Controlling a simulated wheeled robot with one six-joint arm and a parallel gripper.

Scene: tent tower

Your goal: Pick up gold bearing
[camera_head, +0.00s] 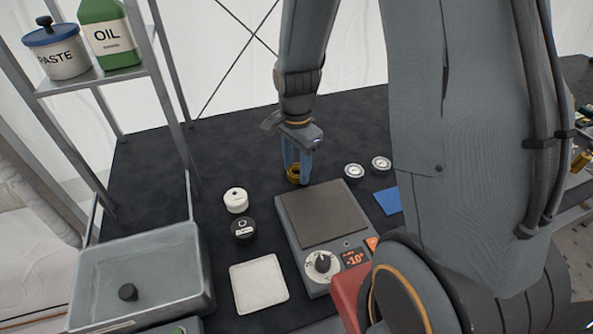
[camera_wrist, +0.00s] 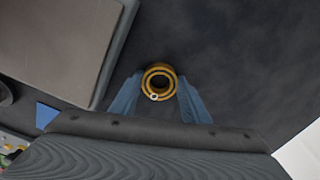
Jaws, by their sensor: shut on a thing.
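The gold bearing (camera_head: 293,173) is a small gold ring behind the grey plate device on the dark table. In the wrist view the gold bearing (camera_wrist: 158,82) shows as a ring with a dark centre, between the two blue fingers. My gripper (camera_head: 301,170) points down and is shut on the bearing; in the wrist view my gripper (camera_wrist: 158,92) has one finger on each side of it. I cannot tell whether the bearing still touches the table.
The plate device (camera_head: 320,213) with a dial stands just in front. A white jar (camera_head: 236,200) and a black jar (camera_head: 244,229) stand left of it, with a white dish (camera_head: 259,284) nearer. Two round tins (camera_head: 354,171) (camera_head: 381,163) and a blue square (camera_head: 388,201) lie right. A metal basin (camera_head: 140,275) is front left.

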